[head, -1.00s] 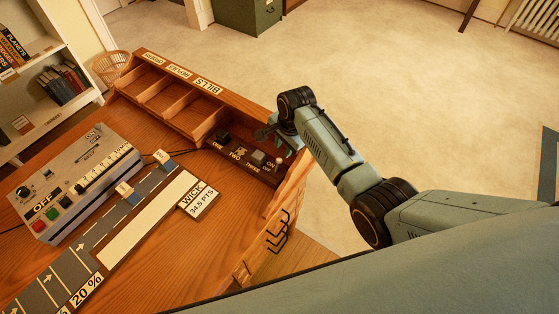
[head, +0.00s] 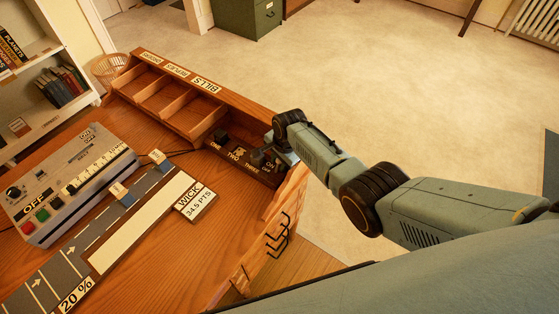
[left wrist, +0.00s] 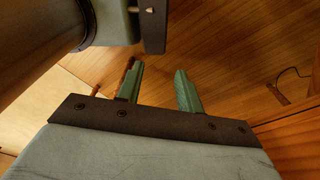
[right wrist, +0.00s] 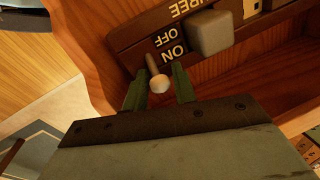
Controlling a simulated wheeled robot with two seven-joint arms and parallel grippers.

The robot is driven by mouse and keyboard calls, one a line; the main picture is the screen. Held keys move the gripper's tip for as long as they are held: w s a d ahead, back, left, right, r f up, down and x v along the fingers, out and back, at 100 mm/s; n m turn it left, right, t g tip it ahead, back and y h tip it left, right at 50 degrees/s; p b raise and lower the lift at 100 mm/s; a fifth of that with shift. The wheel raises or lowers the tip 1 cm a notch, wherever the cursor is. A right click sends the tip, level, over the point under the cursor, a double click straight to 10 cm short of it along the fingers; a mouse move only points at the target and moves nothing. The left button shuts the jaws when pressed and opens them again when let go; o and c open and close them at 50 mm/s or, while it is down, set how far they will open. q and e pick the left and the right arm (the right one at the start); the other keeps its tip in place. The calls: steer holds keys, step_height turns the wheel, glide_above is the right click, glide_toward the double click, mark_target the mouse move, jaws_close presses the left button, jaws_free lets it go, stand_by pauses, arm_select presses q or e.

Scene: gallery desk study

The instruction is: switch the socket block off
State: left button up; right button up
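The socket block (head: 226,152) is a dark strip marked ONE, TWO, THREE and ON/OFF, set in the desk organiser's right end. Dark plugs stand on it. In the right wrist view the block (right wrist: 143,27) shows a grey plug (right wrist: 211,33) by THREE and a switch lever (right wrist: 152,64) with a pale round knob (right wrist: 159,84), beside the ON label. My right gripper (right wrist: 158,88) is open, with the knob between its fingertips and gaps visible on both sides. In the head view this gripper (head: 280,158) hides the lever. My left gripper (left wrist: 158,84) is open and empty; the head view does not show it.
The organiser's wooden wall (head: 287,190) rises close to my right gripper. Black hooks (head: 279,236) hang on the desk's near side. A grey control box (head: 65,182), a road strip (head: 58,262) and a WICK card (head: 194,200) lie on the desk to the left.

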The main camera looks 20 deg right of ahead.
mark_target(272, 176)
jaws_close()
steer(key=shift+s+a+r+t+h+p, duration=0.2)
steer(key=shift+t+h+p, duration=0.15)
steer(key=shift+p, duration=0.3)
steer(key=shift+s+a+t+h+p, duration=0.1)
steer(key=shift+a+t+h+p, duration=0.2)
steer(key=shift+h+p, duration=0.25)
steer(key=shift+s+a+t+h, duration=0.1)
steer(key=shift+t+h, duration=0.2)
steer(key=shift+t, duration=0.05)
steer(key=shift+s+a+t+h, duration=0.1)
steer(key=shift+t+h, duration=0.2)
steer(key=shift+h, duration=0.1)
steer(key=shift+s+a+f+h+b, duration=0.1)
steer(key=shift+a+h+b, duration=0.05)
steer(key=shift+h+b, duration=0.15)
steer(key=t+h+b, duration=0.1)
steer(key=b, duration=0.1)
steer(key=a+t+h+b, duration=0.1)
steer(key=t+b, duration=0.1)
steer(key=b, duration=0.1)
steer(key=shift+s+f+n+h, duration=0.2)
steer(key=shift+s+n+h, duration=0.2)
steer(key=shift+s+a+r+t+h+b, duration=0.15)
steer(key=shift+t+h+b, duration=0.35)
steer(key=shift+b, duration=0.75)
